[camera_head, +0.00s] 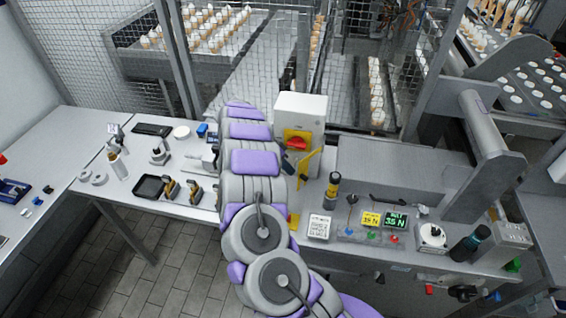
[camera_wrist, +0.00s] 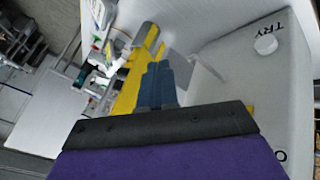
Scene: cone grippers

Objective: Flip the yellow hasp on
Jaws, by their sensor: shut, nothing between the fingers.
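The yellow hasp (camera_head: 308,166) is a thin bar that stands out at a slant from the front of the white switch box (camera_head: 302,108). The box has a red rotary switch (camera_head: 296,143) on a yellow plate. In the wrist view the yellow hasp (camera_wrist: 128,85) runs up just left of my gripper (camera_wrist: 160,68). Its blue fingers are shut together with nothing between them, close beside the hasp. I cannot tell whether they touch it. The white box face (camera_wrist: 255,85) is on the right, with partly visible lettering. My arm hides part of the bench in the head view.
A black and yellow cylinder (camera_head: 332,190) stands right of the hasp. A black tray (camera_head: 155,187) and small tools lie on the left. Wire mesh (camera_head: 262,65) closes off the back.

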